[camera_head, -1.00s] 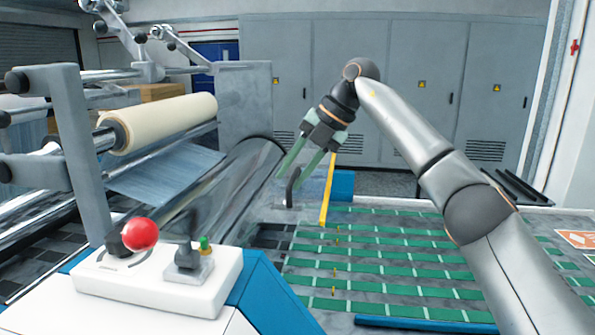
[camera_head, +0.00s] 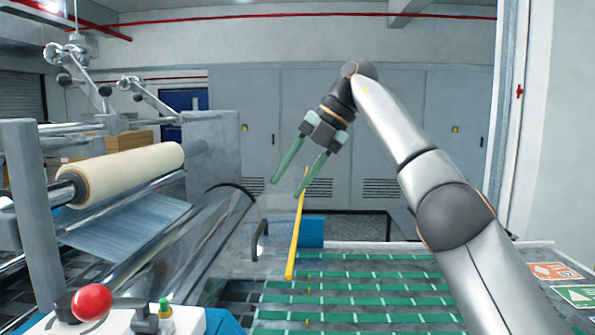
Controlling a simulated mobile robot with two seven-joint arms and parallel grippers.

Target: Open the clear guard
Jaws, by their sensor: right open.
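The clear guard (camera_head: 222,257) is a see-through panel at the outfeed side of the rolls, and its exact outline is hard to make out. A black curved handle (camera_head: 260,240) stands at its right part. My right gripper (camera_head: 286,189) has two green fingers, spread apart with nothing between them. It hangs above and slightly right of the handle in the picture, apart from it. A slanted yellow bar (camera_head: 296,228) shows just right of the handle, below the fingers. My left gripper is out of view.
A cream roll (camera_head: 128,172) and a shiny roller (camera_head: 205,245) lie at left. A red button (camera_head: 91,303) and a green-topped control (camera_head: 165,308) sit on a white panel at front left. A bed with green strips (camera_head: 370,300) spreads right. Grey cabinets (camera_head: 390,130) stand behind.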

